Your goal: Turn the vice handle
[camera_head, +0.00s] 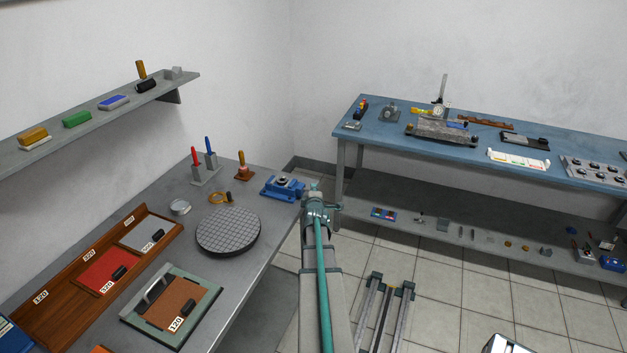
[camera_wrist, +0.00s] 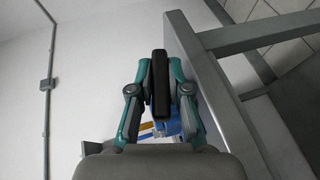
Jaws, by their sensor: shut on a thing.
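The blue vice (camera_head: 282,188) stands at the far right corner of the grey workbench in the head view. My gripper (camera_head: 314,190) is just right of it, at the bench edge. In the wrist view, my gripper (camera_wrist: 161,68) is shut on a black upright bar, which looks like the vice handle (camera_wrist: 160,95). Blue parts, likely the vice (camera_wrist: 168,124), show behind the fingers. In the head view the handle is hidden or too small to make out. The angle through which it is turned cannot be told.
The grey workbench (camera_head: 272,228) carries a round grooved plate (camera_head: 229,231), screwdrivers in a stand (camera_head: 206,172) and sanding boards (camera_head: 173,304). A blue table (camera_head: 375,130) with tools stands to the right.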

